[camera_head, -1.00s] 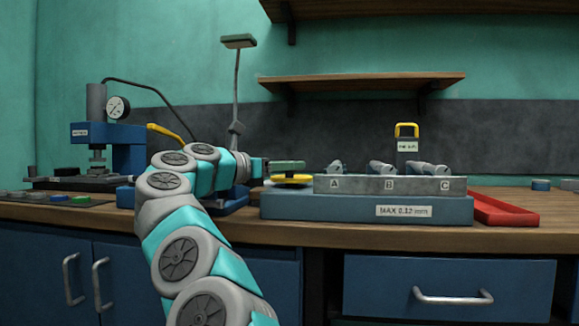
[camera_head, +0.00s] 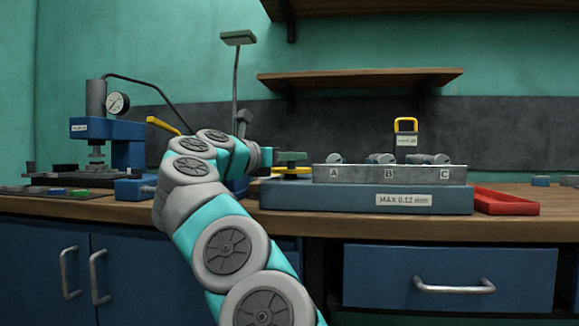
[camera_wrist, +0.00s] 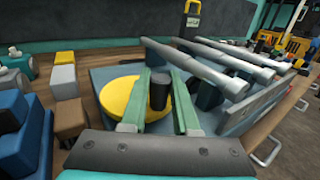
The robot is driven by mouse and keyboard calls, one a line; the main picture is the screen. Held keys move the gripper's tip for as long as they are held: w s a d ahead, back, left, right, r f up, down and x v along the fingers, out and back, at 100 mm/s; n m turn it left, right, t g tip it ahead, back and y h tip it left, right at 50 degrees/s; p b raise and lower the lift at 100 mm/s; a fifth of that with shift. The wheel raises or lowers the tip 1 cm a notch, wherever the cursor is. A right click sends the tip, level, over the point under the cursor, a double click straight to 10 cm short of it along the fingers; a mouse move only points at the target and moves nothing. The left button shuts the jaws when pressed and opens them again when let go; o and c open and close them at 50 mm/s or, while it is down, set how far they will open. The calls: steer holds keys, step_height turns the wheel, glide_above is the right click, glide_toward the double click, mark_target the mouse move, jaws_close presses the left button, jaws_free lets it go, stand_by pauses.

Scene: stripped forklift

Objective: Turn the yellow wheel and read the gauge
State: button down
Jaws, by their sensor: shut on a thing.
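The yellow wheel (camera_wrist: 122,98) is a flat disc with an upright dark knob (camera_wrist: 159,91) at its right side in the wrist view. The green fingers of my gripper (camera_wrist: 157,118) stand on both sides of this knob, shut on it. In the head view my gripper (camera_head: 291,156) is at the left end of the blue block marked MAX 0.12 mm (camera_head: 350,198), and only a thin edge of the wheel (camera_head: 294,170) shows below it. A round white gauge (camera_head: 117,103) is on the blue press at the left. Its reading is too small to make out.
Several grey metal cylinders (camera_head: 380,158) lie on the grey A-B-C rest (camera_head: 415,174) right of the wheel. A red tray (camera_head: 505,201) is at the block's right. A yellow-handled tagged block (camera_head: 406,138) stands behind. A lamp (camera_head: 238,38) rises behind my arm.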

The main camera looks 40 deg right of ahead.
steer(key=t, duration=0.1)
steer(key=n+t+b, duration=0.1)
steer(key=d+n+t+y+b, duration=0.1)
steer(key=shift+s+f+t, duration=0.1)
steer(key=shift+s+t, duration=0.2)
steer(key=shift+s+d+n+t+y, duration=0.1)
steer(key=shift+d+n+t+y, duration=0.1)
steer(key=shift+n+t+y, duration=0.5)
steer(key=shift+d+n+t+y, duration=0.2)
steer(key=shift+n+t+y, duration=0.1)
steer(key=shift+n+t, duration=0.8)
steer(key=shift+t+y+p, duration=0.3)
steer(key=shift+t, duration=0.2)
steer(key=c, duration=0.7)
jaws_free()
steer(key=shift+o, duration=0.2)
steer(key=v, duration=0.7)
steer(key=shift+s+a, duration=0.25)
steer(key=shift+a, duration=0.05)
